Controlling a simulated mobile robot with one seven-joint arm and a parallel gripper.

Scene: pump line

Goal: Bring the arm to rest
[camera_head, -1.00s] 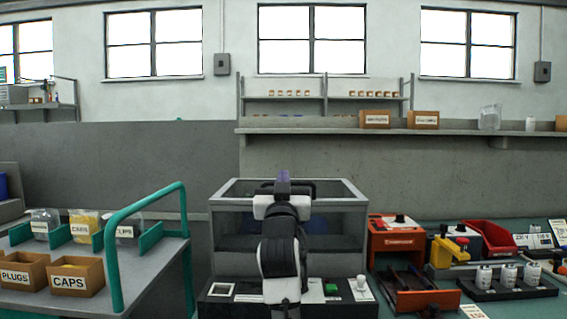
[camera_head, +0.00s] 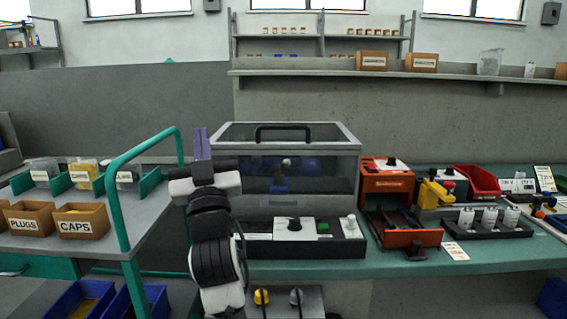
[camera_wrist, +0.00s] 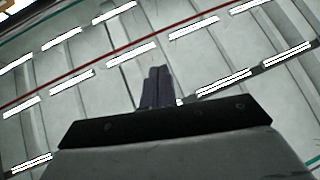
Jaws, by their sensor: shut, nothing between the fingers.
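My arm rises in front of the bench in the head view, left of the picture's middle. My gripper (camera_head: 202,144) is at its top, with purple fingers pointing up, between the green-railed cart and the clear-walled box. In the wrist view my gripper (camera_wrist: 158,86) shows its two dark fingers side by side, closed together and empty. Behind them is the ceiling with rows of lamps, so the fingers point upward and touch nothing.
A clear-walled box (camera_head: 325,133) with a black handle stands behind my arm. A cart (camera_head: 150,205) with a green rail is close on the left. An orange fixture (camera_head: 388,183) and a red bin (camera_head: 478,181) stand on the bench to the right.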

